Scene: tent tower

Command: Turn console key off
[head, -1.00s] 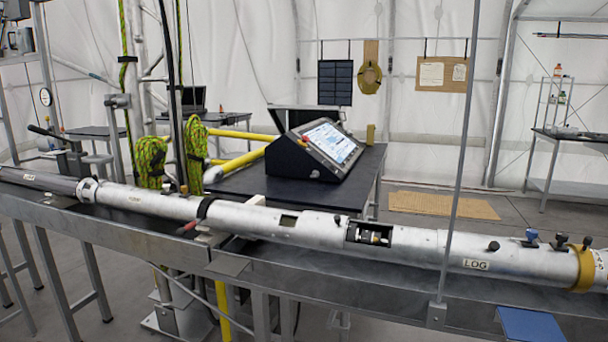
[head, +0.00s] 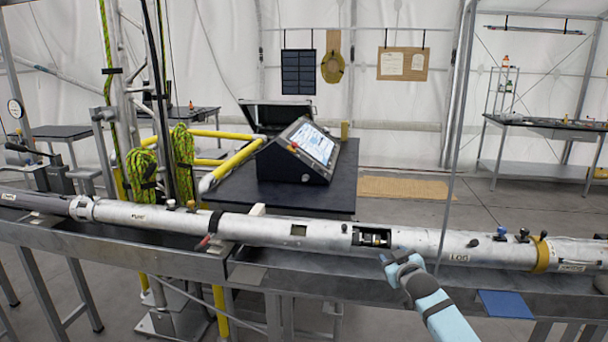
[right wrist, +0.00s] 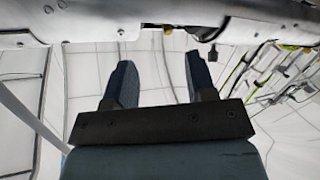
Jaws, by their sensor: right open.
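The console (head: 271,163) is a dark wedge-shaped box with a lit, tilted screen (head: 313,142), standing on a black table behind the long metal tube. A small round fitting (head: 305,178) shows low on its side face; whether this is the key, and how it is turned, is too small to tell. My right gripper (head: 392,258) is in front of the tube, well short of the console, with its arm coming from the lower right. In the right wrist view its two fingers (right wrist: 162,82) are apart with nothing between them. My left gripper is not in view.
The long metal tube (head: 270,229) lies on a grey rail across the view, between my right gripper and the console. A thin upright pole (head: 452,170) stands right of the gripper. Yellow pipes and green ropes (head: 184,160) are left of the console. A blue plate (head: 505,304) is at lower right.

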